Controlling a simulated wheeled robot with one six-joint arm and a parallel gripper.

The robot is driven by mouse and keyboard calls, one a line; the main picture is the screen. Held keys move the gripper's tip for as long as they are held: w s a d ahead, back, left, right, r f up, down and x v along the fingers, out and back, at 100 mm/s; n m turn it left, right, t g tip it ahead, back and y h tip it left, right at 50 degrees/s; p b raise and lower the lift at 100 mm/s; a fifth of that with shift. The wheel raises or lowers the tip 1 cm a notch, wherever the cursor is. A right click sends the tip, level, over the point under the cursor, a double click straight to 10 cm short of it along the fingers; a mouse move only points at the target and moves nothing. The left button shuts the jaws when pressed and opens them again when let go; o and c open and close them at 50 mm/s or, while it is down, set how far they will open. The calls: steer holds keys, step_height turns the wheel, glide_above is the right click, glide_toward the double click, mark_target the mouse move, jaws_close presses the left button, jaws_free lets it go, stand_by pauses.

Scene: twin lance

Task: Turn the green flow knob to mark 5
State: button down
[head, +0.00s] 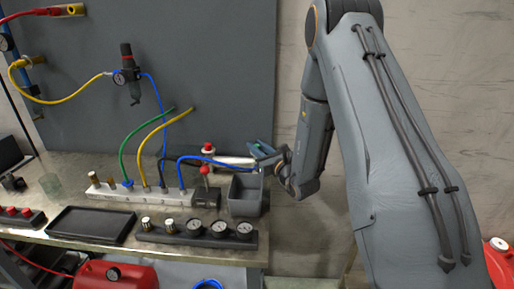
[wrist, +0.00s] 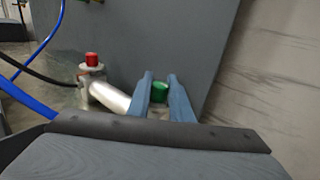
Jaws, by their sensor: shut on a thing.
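The green flow knob (wrist: 160,92) shows between the two blue fingers of my gripper (wrist: 160,78) in the wrist view. The fingers are shut on it from both sides. It sits at the right end of a silver cylindrical body (wrist: 112,97). In the head view my gripper (head: 263,152) reaches in from the right, above a grey bin, and a small green bit of the knob (head: 257,146) shows at the fingers. The knob's marks and pointer are hidden or too small to read.
A red button (wrist: 91,58) tops the fitting left of the silver body. A grey open bin (head: 246,207) stands below my gripper. A manifold (head: 140,197) with green, yellow and blue hoses lies to the left. A gauge rack (head: 170,237) lies in front. A grey panel (head: 220,70) rises behind.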

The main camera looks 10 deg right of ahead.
steer(key=c, duration=1.6)
jaws_free()
steer(key=b+v, duration=0.2)
steer(key=v, duration=0.5)
steer(key=shift+s+d, duration=0.1)
steer(key=shift+s, duration=0.25)
steer(key=shift+s, duration=0.1)
